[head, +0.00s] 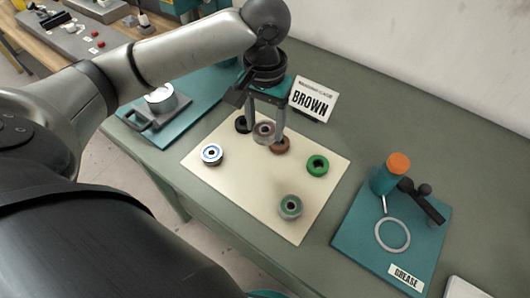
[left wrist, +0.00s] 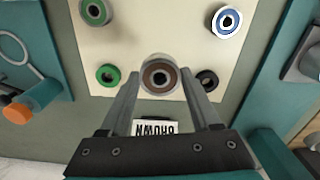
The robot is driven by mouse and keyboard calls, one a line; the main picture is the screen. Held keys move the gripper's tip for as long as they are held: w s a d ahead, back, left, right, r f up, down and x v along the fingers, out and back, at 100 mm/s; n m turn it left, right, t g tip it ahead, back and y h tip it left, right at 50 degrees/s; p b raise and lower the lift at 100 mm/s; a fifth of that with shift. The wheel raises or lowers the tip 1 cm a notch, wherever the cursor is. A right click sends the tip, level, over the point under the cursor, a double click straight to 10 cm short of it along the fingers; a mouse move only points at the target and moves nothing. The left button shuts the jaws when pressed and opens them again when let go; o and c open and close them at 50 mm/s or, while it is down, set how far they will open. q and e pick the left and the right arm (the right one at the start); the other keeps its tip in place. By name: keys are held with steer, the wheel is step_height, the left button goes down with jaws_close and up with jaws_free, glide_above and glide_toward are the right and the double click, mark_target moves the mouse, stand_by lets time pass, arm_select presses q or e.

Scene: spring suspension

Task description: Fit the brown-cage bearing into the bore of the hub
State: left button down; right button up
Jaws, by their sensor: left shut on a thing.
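My left gripper (head: 264,138) is shut on the brown-cage bearing (head: 264,130), a grey ring with brown inside, and holds it over the cream mat (head: 235,185). In the left wrist view the bearing (left wrist: 160,62) sits between the fingers (left wrist: 160,82), its face to the camera. My right gripper is not in view.
The mat also holds a black ring (head: 242,124), a blue-and-white bearing (head: 211,153), a green ring (head: 317,165) and a grey-green bearing (head: 290,207). A BROWN sign (head: 313,99) stands behind. A teal grease board (head: 372,248) with an orange-capped can (head: 391,174) is right.

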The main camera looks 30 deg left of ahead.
mark_target(265, 162)
arm_select(q)
step_height(265, 162, down, 10)
steer(key=shift+r+b, duration=0.15)
steer(key=shift+b, duration=1.05)
steer(key=shift+f, duration=0.2)
steer(key=shift+c, duration=0.5)
jaws_free()
